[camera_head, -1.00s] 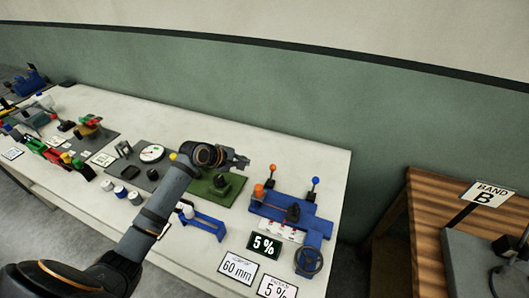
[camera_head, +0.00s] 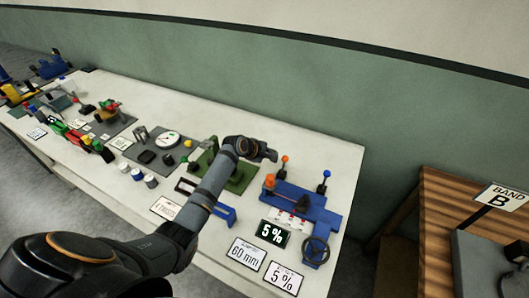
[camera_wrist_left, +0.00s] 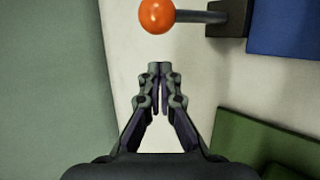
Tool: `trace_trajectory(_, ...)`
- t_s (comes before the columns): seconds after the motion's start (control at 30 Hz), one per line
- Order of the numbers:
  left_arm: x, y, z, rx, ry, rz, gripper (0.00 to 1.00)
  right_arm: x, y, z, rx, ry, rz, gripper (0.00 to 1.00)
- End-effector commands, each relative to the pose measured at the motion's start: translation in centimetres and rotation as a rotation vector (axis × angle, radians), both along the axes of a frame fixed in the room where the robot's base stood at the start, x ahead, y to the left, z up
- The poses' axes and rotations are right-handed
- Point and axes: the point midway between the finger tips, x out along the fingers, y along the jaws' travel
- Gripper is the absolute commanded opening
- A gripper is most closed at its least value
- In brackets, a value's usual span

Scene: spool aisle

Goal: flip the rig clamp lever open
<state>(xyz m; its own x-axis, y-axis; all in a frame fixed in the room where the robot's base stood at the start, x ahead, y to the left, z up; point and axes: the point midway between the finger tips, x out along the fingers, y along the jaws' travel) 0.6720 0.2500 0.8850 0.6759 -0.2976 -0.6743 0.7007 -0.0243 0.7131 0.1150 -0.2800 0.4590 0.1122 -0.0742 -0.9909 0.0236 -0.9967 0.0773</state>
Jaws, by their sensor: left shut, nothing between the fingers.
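The blue rig (camera_head: 320,214) sits at the right end of the white table. At its back edge stands a lever with a small orange ball (camera_head: 284,159); another lever there has a blue ball (camera_head: 327,174). A larger orange knob (camera_head: 269,180) is at the rig's left. My left gripper (camera_head: 274,155) is just left of the back orange-ball lever. In the left wrist view an orange ball (camera_wrist_left: 157,15) on a grey rod lies beyond the shut, empty fingertips (camera_wrist_left: 160,70), with a visible gap. Which lever is the clamp's I cannot tell. My right gripper is out of view.
A green fixture (camera_head: 240,178) stands left of the rig, partly behind my arm. The green wall (camera_head: 300,100) runs close behind the table.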

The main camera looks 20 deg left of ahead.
Motion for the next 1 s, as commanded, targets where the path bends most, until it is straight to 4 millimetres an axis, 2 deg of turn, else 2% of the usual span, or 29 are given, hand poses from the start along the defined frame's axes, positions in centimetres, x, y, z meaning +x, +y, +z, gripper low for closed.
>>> trace_trajectory(0.03, -0.6, -0.9, 1.2, -0.003, -0.001, -0.004, 0.00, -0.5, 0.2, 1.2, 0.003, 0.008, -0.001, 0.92)
trace_trajectory(0.3, -1.7, -2.7, 1.8, -0.001, -0.001, -0.001, 0.00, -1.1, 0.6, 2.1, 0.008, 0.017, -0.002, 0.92)
trace_trajectory(1.0, -2.1, -2.8, 1.8, -0.002, -0.056, 0.000, 0.00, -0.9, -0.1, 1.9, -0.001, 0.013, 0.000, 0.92)
